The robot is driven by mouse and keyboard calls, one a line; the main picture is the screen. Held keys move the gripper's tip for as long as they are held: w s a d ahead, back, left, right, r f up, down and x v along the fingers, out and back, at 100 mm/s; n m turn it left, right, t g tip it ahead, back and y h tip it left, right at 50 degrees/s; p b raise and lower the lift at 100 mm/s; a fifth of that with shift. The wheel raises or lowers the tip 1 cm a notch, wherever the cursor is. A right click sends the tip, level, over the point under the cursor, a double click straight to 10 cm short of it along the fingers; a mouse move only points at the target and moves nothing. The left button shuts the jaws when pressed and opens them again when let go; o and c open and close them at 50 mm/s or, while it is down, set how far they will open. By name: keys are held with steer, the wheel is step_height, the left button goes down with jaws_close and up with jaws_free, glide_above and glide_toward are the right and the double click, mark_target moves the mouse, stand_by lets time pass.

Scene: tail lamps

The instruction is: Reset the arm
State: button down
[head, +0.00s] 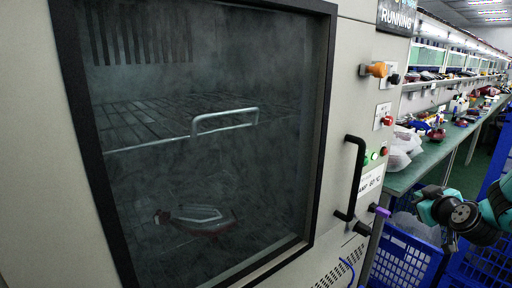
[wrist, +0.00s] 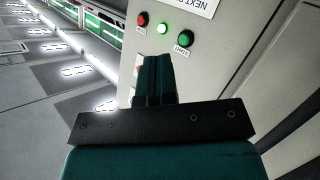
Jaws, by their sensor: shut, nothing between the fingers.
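My gripper (wrist: 155,58) shows in the wrist view with its teal fingers together and nothing between them. Part of my teal and black arm (head: 460,214) is at the right edge of the head view, to the right of the machine and in front of the green bench. In the wrist view the fingers are in front of a pale panel with a red button (wrist: 142,18), a lit green light (wrist: 163,28) and a green button (wrist: 184,39). I cannot tell the gap between fingertips and panel.
A large chamber (head: 355,60) with a closed dark-windowed door fills the left; its black handle (head: 352,180) sticks out. Inside, a red and white lamp (head: 200,222) lies below a rack. A green bench (head: 420,165) and blue crates (head: 405,258) stand at right.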

steer(key=s+a+r+n+g+y, duration=0.1)
steer(key=s+a+r+g+y, duration=0.15)
steer(key=a, duration=0.45)
steer(key=s+a+r+g+y, duration=0.1)
steer(key=s+a+g+y, duration=0.1)
steer(key=s+a, duration=0.35)
steer(key=s+a+r+n+g+y, duration=0.1)
steer(key=s+a+r+g+y, duration=0.1)
steer(key=a, duration=0.7)
steer(key=s+a+r+g, duration=0.1)
steer(key=s+a+g, duration=0.2)
steer(key=s, duration=0.8)
steer(key=s+a+r+g, duration=0.2)
steer(key=s+a+g, duration=0.2)
steer(key=s, duration=0.7)
steer(key=shift+s+n, duration=0.35)
steer(key=shift+n, duration=0.05)
steer(key=shift+r+g, duration=0.1)
steer(key=shift+g, duration=0.15)
